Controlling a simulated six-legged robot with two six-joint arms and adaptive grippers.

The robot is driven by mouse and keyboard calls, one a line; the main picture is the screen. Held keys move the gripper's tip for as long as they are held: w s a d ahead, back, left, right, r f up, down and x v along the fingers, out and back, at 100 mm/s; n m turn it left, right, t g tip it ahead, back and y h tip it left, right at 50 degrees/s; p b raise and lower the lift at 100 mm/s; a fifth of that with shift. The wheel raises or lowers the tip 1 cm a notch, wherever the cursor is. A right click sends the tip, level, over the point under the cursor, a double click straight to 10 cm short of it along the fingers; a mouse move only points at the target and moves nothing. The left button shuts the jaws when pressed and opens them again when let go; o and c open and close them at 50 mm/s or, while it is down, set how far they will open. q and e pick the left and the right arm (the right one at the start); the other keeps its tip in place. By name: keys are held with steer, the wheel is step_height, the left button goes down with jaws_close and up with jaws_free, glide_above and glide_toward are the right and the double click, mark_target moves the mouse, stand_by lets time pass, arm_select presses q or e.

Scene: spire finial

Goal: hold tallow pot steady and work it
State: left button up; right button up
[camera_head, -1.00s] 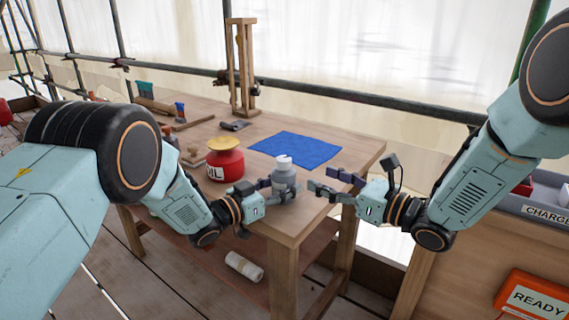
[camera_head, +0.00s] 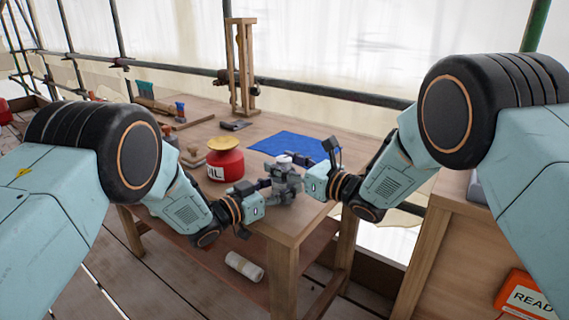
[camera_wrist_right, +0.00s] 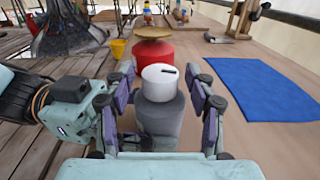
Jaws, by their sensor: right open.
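The tallow pot is a small grey pot (camera_wrist_right: 162,118) with a white lid (camera_wrist_right: 160,82) that has a dark slot on top. It stands upright near the table's front corner, and its lid also shows in the head view (camera_head: 284,158). My left gripper (camera_head: 279,190) comes in from the left and is closed around the pot's body, low down. My right gripper (camera_wrist_right: 160,88) is open, with one finger on each side of the lid and upper pot. A gap seems to show between its fingers and the lid. In the head view the fingers hide much of the pot.
A red pot (camera_head: 225,166) with a yellowish top and partly hidden lettering stands just behind and left. A blue cloth (camera_wrist_right: 262,88) lies flat to the right. A wooden frame (camera_head: 241,70) stands at the back. A pale roll (camera_head: 244,266) lies on the lower shelf.

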jaws_close()
stand_by(0.6)
steer(key=shift+g, duration=0.3)
steer(key=shift+w+r+n+g+y, duration=0.1)
steer(key=shift+n+g+y, duration=1.7)
steer(key=shift+n+g, duration=0.8)
steer(key=shift+w+g, duration=0.1)
steer(key=shift+g, duration=0.9)
steer(key=shift+n+g, duration=0.6)
